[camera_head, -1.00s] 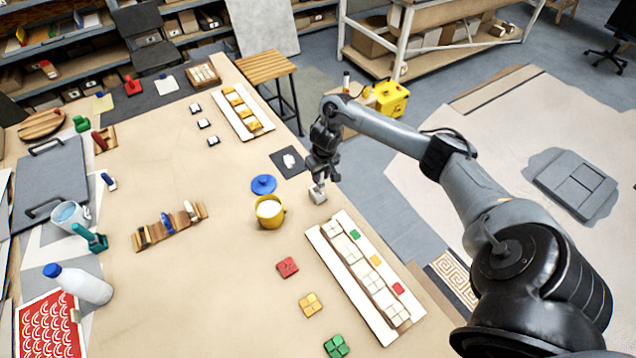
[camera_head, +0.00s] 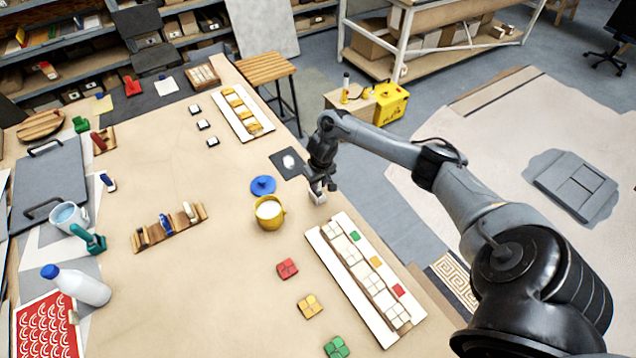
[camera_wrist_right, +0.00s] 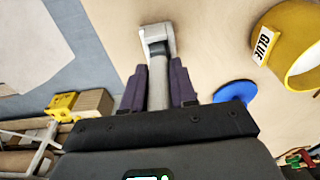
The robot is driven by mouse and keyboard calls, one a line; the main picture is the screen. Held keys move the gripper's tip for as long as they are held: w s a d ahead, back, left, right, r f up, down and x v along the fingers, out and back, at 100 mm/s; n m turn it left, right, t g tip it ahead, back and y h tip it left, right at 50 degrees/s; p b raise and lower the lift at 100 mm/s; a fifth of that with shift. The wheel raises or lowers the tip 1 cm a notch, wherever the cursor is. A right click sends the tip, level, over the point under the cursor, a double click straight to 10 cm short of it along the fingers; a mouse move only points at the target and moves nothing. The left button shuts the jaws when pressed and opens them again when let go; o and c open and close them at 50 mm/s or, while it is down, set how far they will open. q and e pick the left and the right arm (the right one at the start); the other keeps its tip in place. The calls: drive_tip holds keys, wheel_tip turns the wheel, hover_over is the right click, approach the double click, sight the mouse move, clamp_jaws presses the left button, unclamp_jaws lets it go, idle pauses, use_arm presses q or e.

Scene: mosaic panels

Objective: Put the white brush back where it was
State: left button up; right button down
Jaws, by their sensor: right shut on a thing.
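My right gripper (camera_head: 319,186) is shut on the white brush (camera_head: 317,197), low over the right edge of the table. In the right wrist view the brush's grey handle (camera_wrist_right: 158,88) is between the dark purple fingers, and its white head (camera_wrist_right: 157,42) points away from the gripper. I cannot tell whether the head touches the table. A wooden rack (camera_head: 148,236) at the left middle of the table holds a blue piece and a pale piece. My left gripper is not in view.
A yellow glue pot (camera_head: 268,224) and a blue lid (camera_head: 263,185) stand just left of the gripper. A dark square (camera_head: 283,167) with a white patch lies behind. A white panel tray (camera_head: 320,247) with tiles lies in front. The table between pot and rack is clear.

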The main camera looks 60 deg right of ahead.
drive_tip(key=c, duration=0.9)
unclamp_jaws()
